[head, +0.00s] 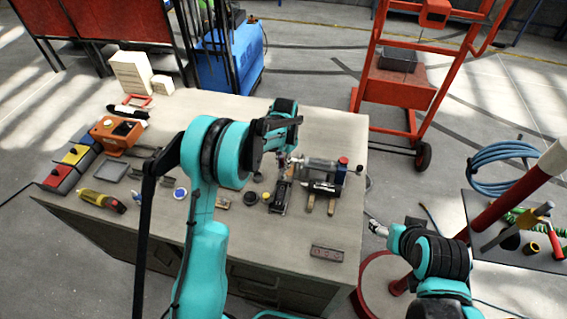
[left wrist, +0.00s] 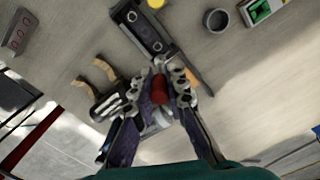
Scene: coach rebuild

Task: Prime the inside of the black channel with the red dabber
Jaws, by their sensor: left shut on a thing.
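The black channel (head: 280,197) lies on the workbench, right of its middle. It also shows in the left wrist view (left wrist: 138,27), at the top, with its open side up. My left gripper (head: 284,160) hangs over the bench at the channel's far end. In the left wrist view its fingers (left wrist: 161,80) are shut on the red dabber (left wrist: 160,92), whose red part shows between them. The dabber's tip is hidden, so I cannot tell whether it touches the channel. My right gripper (head: 378,228) is off the bench's right side, too small to read.
A clear-and-dark cylinder device (head: 323,172) on wooden blocks stands right of the channel. A grey block with holes (head: 327,253) sits near the front edge. The bench's front right is mostly clear.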

